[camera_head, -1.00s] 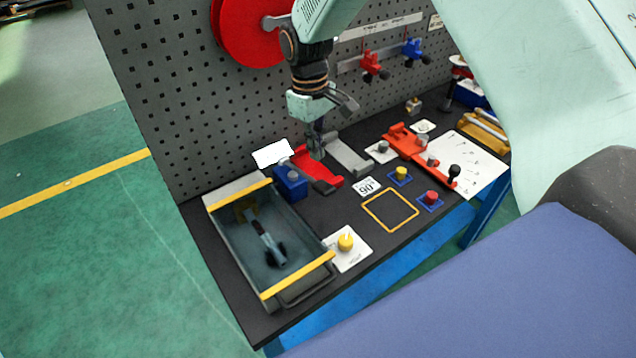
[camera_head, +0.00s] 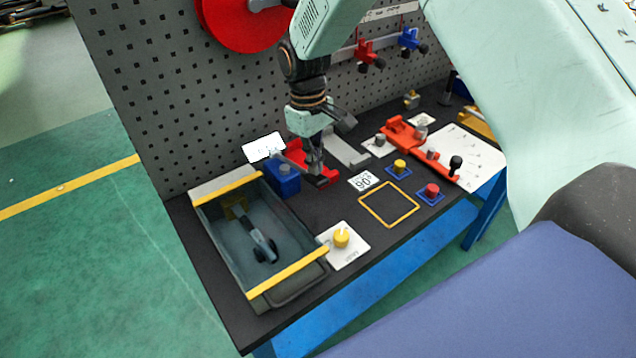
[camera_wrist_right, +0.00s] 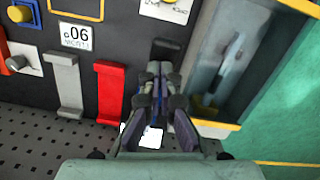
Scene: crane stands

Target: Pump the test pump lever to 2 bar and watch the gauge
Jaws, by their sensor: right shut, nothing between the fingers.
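The blue block (camera_head: 283,178) with a round grey top stands between the grey tray and a red channel piece; I take it as the test pump. A white plate (camera_head: 264,147) stands behind it; no gauge reading can be made out. A thin grey bar (camera_head: 292,159) beside the block may be the lever, partly hidden by my gripper. My right gripper (camera_head: 316,172) is shut and empty, pointing down just right of the block, over the red piece. In the right wrist view its fingers (camera_wrist_right: 158,72) are together, with a dark piece (camera_wrist_right: 166,48) beyond the tips. Contact cannot be told. My left gripper is out of view.
A grey tray (camera_head: 210,232) with yellow bars holds a blue-grey tool. A yellow knob on a white plate (camera_head: 352,252), a yellow square outline (camera_head: 366,210) and a red clamp piece (camera_head: 398,134) lie on the bench. A perforated panel (camera_head: 150,90) rises behind.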

